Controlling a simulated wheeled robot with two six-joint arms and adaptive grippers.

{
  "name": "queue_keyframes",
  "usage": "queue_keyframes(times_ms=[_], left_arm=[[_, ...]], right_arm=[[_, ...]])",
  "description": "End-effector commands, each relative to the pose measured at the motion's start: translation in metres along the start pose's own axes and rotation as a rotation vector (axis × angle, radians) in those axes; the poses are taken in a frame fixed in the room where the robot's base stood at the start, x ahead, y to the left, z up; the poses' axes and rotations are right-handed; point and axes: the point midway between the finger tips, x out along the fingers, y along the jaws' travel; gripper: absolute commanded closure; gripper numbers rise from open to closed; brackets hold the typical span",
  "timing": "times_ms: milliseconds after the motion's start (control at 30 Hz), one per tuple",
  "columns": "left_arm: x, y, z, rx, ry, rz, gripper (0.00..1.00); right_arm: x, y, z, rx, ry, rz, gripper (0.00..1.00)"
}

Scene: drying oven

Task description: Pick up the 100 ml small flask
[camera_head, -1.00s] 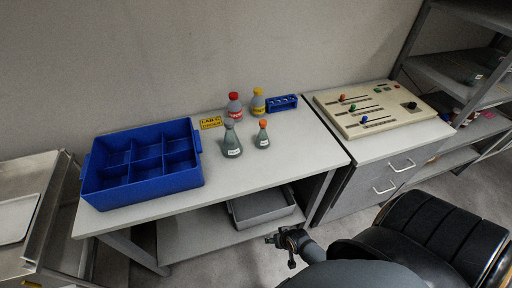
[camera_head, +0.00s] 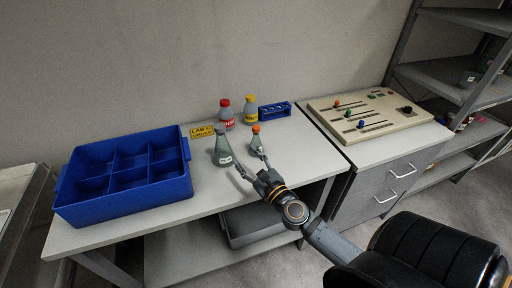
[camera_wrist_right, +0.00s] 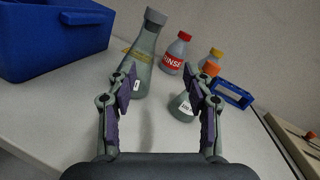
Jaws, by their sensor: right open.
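The small flask (camera_head: 255,143) with the orange cap stands upright on the white table, right of a larger grey-stoppered flask (camera_head: 222,149). In the wrist view the small flask (camera_wrist_right: 180,105) is partly hidden by the right-hand finger, and the larger flask (camera_wrist_right: 146,55) stands behind the left-hand finger. My right gripper (camera_head: 250,161) is open and empty, its fingers spread just in front of the small flask. In the wrist view the gap between the fingertips (camera_wrist_right: 163,76) lies left of the flask's orange cap. My left gripper is out of view.
Behind the flasks stand a red-capped bottle (camera_head: 226,113), a yellow-capped bottle (camera_head: 250,108) and a blue rack (camera_head: 275,110). A blue divided crate (camera_head: 125,202) fills the left of the table. A control panel (camera_head: 370,113) sits on the right cabinet. The table front is mostly clear.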

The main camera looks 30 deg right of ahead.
Motion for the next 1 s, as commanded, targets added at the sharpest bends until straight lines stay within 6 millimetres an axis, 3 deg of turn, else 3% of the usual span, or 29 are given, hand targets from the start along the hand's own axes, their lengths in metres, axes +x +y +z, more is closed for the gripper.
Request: queue_keyframes(times_ms=[100, 200, 367, 600, 867, 1000], left_arm=[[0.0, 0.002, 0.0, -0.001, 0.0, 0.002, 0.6], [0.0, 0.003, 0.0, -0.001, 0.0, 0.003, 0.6], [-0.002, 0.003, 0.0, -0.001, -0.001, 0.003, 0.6], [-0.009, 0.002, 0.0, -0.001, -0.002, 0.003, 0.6], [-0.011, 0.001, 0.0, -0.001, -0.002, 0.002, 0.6], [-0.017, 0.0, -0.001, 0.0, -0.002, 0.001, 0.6]], right_arm=[[0.0, -0.036, -0.033, 0.258, 0.091, -0.156, 0.48], [-0.003, -0.048, -0.047, 0.357, 0.125, -0.22, 0.48], [0.002, -0.053, -0.051, 0.379, 0.133, -0.236, 0.48], [0.041, -0.061, -0.056, 0.376, 0.131, -0.235, 0.48], [0.053, -0.064, -0.058, 0.374, 0.131, -0.232, 0.48], [0.075, -0.075, -0.061, 0.374, 0.13, -0.233, 0.48]])
